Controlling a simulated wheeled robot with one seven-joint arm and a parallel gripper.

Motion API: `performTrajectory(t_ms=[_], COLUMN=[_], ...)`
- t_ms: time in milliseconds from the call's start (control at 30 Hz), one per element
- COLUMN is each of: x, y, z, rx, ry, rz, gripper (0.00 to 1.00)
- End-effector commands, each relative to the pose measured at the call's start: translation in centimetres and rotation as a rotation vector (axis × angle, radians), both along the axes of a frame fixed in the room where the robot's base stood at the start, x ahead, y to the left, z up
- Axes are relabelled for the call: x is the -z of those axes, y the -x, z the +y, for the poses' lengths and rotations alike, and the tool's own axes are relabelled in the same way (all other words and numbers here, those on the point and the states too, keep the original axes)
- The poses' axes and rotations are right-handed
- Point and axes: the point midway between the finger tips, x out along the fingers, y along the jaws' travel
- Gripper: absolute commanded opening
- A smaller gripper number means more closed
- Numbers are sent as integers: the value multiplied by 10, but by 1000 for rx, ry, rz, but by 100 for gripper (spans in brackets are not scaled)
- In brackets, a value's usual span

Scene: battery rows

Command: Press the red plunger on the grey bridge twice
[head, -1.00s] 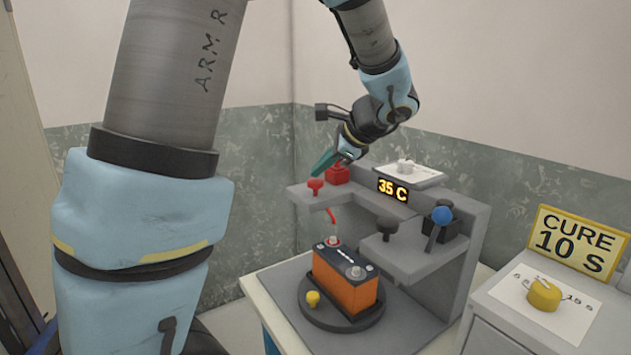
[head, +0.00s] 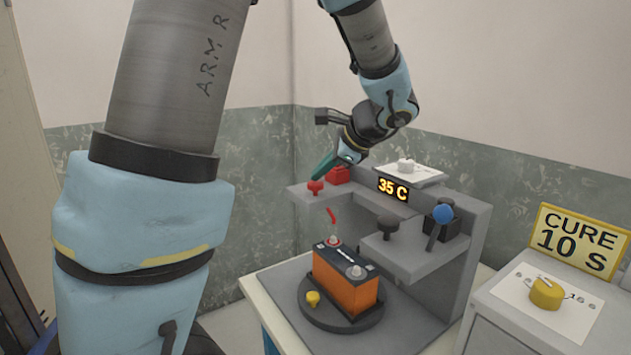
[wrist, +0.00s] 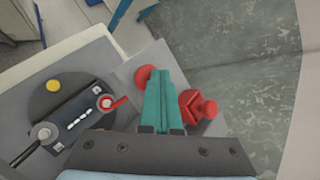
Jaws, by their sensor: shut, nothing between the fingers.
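The red plunger (head: 316,187) stands at the left end of the grey bridge (head: 309,197). Its round red cap (wrist: 143,76) shows beside the fingers in the wrist view. My gripper (head: 319,170) is shut and empty, its teal fingers pointing down at the plunger. The fingers (wrist: 157,50) partly cover the cap in the wrist view. They look very close to it; whether they touch cannot be told.
A red block with a knob (head: 338,174) is just behind the plunger. An orange battery (head: 345,283) sits on a dark round plate (head: 318,320) below the bridge. A blue-knobbed lever (head: 442,214) and a 35 C display (head: 392,189) stand to the right.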

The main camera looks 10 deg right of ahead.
Motion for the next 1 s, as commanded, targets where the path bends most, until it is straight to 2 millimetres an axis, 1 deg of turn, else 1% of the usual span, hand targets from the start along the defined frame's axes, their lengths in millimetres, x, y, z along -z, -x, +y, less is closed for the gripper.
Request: performTrajectory(t_ms=[700,1000], x=[10,10], y=[0,0], z=[0,0], rx=[0,0], ry=[-1,-1], rz=[1,1], gripper=[0,0])
